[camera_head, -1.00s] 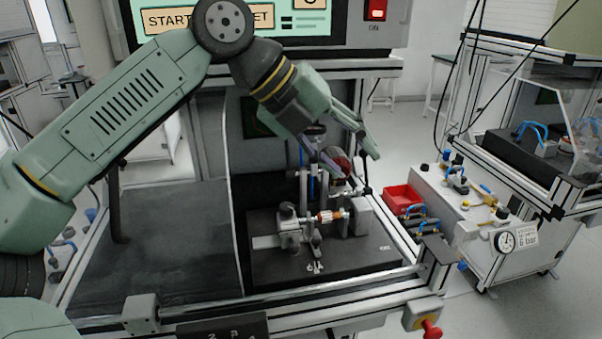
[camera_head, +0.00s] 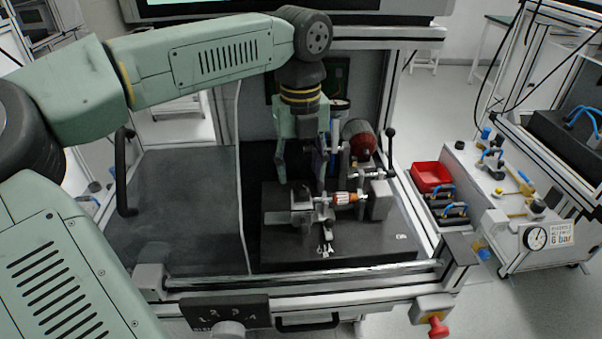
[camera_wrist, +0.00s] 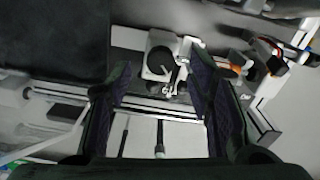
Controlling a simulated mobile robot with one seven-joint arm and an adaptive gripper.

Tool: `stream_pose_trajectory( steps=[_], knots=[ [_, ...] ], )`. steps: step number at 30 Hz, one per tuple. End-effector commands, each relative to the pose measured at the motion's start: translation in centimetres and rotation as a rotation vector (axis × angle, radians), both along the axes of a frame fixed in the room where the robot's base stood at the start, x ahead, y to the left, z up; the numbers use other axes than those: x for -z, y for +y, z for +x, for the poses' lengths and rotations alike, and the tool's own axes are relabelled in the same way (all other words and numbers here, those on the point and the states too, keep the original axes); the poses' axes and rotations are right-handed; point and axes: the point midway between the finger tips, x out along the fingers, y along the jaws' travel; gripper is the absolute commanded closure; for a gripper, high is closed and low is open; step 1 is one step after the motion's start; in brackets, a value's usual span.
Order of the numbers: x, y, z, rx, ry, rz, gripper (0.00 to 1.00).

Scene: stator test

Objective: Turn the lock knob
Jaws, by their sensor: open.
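A round dark knob (camera_wrist: 160,59), which I take as the lock knob, sits on a pale block of the fixture. In the wrist view it lies between my two fingertips, beyond them. In the head view the block with the knob (camera_head: 301,193) stands at the left of the clamping fixture on a black plate (camera_head: 290,257). My gripper (camera_head: 306,178) points down just above it, open and empty. I cannot tell the exact gap between fingertips and knob. Small marks lie on the plate in front of the block.
A copper-orange part (camera_head: 346,197) sits right of the knob. Behind stand a red-ended cylinder (camera_head: 361,143) and a black-knobbed lever (camera_head: 390,147). A red tray (camera_head: 431,177) is further right. A dark mat (camera_head: 185,215) at left is clear. A metal rail runs along the front.

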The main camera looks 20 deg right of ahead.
Motion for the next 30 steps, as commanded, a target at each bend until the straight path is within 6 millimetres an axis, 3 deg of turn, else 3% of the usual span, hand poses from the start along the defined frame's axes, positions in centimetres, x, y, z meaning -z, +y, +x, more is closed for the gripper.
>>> stream_pose_trajectory(
  steps=[6,17,30],
  knots=[
    [2.4,0.0,0.0,0.001,0.001,0.000,0.53],
    [2.9,0.0,0.0,0.001,-0.001,-0.001,0.54],
    [2.9,0.0,0.0,0.001,-0.001,-0.001,0.83]
  ],
)
